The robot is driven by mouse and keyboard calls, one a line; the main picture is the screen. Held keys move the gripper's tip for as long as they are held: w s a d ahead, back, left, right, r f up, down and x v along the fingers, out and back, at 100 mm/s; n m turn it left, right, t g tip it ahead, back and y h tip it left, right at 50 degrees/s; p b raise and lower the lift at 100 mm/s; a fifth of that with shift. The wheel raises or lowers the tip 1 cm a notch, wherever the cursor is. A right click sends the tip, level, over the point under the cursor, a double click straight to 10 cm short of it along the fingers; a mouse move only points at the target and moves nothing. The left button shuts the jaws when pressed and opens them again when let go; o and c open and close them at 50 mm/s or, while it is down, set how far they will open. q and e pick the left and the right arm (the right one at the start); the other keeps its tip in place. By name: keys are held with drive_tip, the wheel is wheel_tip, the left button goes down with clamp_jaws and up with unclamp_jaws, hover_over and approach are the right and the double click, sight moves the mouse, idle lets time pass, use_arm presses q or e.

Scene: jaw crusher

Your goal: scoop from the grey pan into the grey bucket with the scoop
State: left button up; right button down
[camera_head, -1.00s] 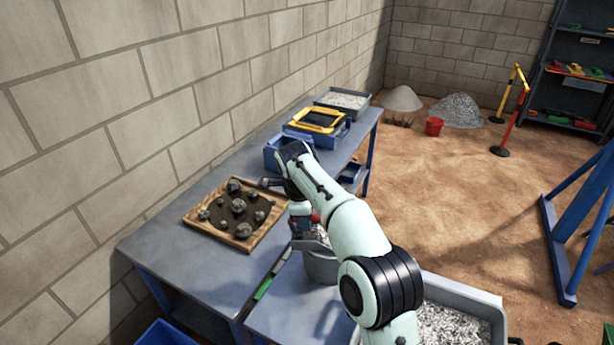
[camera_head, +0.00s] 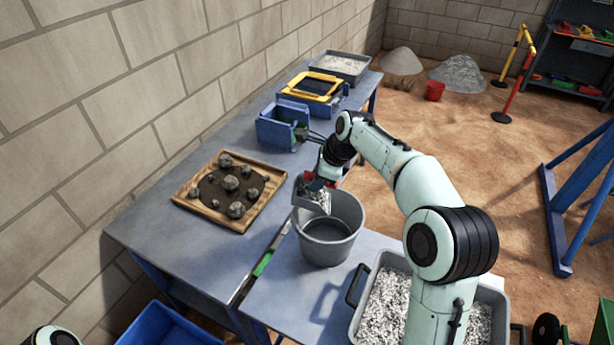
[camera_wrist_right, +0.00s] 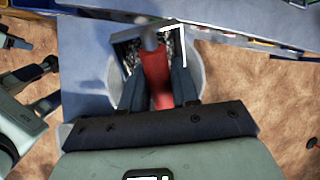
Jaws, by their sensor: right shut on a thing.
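The grey bucket (camera_head: 330,247) stands upright on the blue-grey table in the head view. What shows of its inside looks empty. The grey pan (camera_head: 364,325), full of pale gravel, lies on the table at the lower right, partly behind my arm. My right gripper (camera_head: 325,178) is shut on the red handle of the scoop (camera_head: 311,203). The scoop holds grey gravel and is over the bucket's back left rim. In the right wrist view the red handle (camera_wrist_right: 158,82) lies between the fingers, with the bucket (camera_wrist_right: 117,85) behind.
A wooden tray of dark stones (camera_head: 229,191) lies left of the bucket. Blue boxes (camera_head: 281,126), a yellow-framed sieve (camera_head: 313,87) and another grey pan (camera_head: 340,66) stand farther back. A green-handled tool (camera_head: 263,263) lies by the table seam.

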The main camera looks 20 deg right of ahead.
sight(339, 183)
drive_tip(key=shift+s+d+t+y, duration=0.25)
drive_tip(key=shift+d+t+y, duration=0.05)
drive_tip(key=shift+d+y, duration=0.2)
drive_tip(key=shift+s+d+t+y, duration=0.2)
drive_tip(key=shift+d+t+y, duration=0.1)
drive_tip(key=shift+d+y, duration=0.15)
drive_tip(key=d+y+b, duration=0.1)
drive_tip(key=s+d+f+t+y+b, duration=0.1)
drive_tip(key=shift+s+d+m+y, duration=0.1)
drive_tip(key=shift+s+m+y, duration=0.15)
drive_tip(key=shift+m+y, duration=0.1)
drive_tip(key=shift+s+d+f+t+y+b, duration=0.15)
drive_tip(key=shift+d+f+t+y+b, duration=0.25)
drive_tip(key=shift+b, duration=0.3)
use_arm(q)
drive_tip(key=s+f+b, duration=0.1)
drive_tip(key=s+f, duration=0.4)
drive_tip(key=shift+s+f+g, duration=0.35)
drive_tip(key=shift+f+g, duration=0.05)
use_arm(e)
drive_tip(key=shift+s+d+r+t+y, duration=0.15)
drive_tip(key=shift+s+d+t+y, duration=0.1)
drive_tip(key=shift+d+t+y, duration=0.5)
drive_tip(key=shift+a, duration=0.1)
